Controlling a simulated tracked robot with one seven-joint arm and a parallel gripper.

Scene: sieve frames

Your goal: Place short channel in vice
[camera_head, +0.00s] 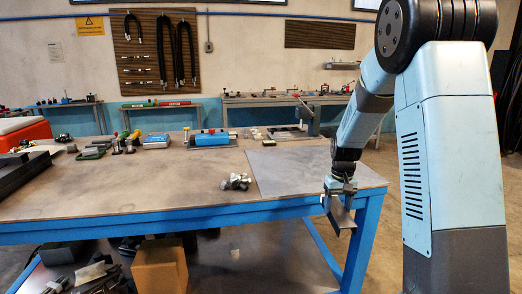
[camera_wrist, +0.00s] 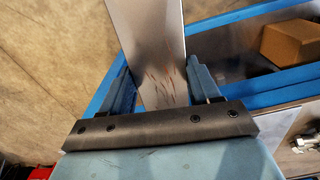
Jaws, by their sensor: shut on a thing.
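My gripper (camera_head: 341,189) is shut on the short channel (camera_head: 341,217), a grey metal piece that hangs below the fingers beside the table's front right edge. In the wrist view the channel (camera_wrist: 150,40) runs up from between the two blue fingers, with reddish scratch marks on its flat face. Its far end is cut off by the frame. A blue block-like device (camera_head: 210,140) at the back of the table may be the vice. A dark upright device (camera_head: 306,118) stands further right, so I cannot tell for sure which is the vice.
The blue-framed table (camera_head: 130,190) has a grey plate (camera_head: 295,172) on its right part. A small heap of metal parts (camera_head: 236,182) lies left of the plate. Tools and a scale-like box (camera_head: 156,141) line the back. A cardboard box (camera_head: 160,265) sits underneath. The front middle is clear.

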